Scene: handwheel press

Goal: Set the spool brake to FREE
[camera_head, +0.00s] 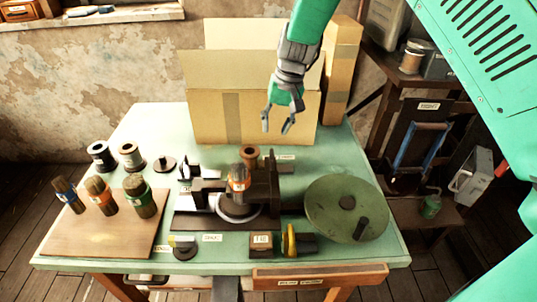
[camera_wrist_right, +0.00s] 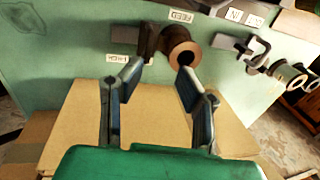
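A brown spool (camera_head: 249,153) stands at the back of the dark press (camera_head: 262,190) on the green table. In the right wrist view the spool (camera_wrist_right: 181,52) shows its round end and dark hole just beyond my fingertips. A FEED label (camera_wrist_right: 181,16) and another small label (camera_wrist_right: 117,59) lie near it; the second is too blurred to read surely. I cannot clearly make out the brake lever or its setting. My right gripper (camera_head: 276,131) is open and empty above the table's back, over the spool; its parted fingers also show in the right wrist view (camera_wrist_right: 160,75). My left gripper is not in view.
An open cardboard box (camera_head: 210,118) stands behind the press, close to my right gripper. A green handwheel (camera_head: 325,205) is at the right. A wooden board (camera_head: 85,235) with several handled stamps lies left, with small spools (camera_head: 101,156) behind it.

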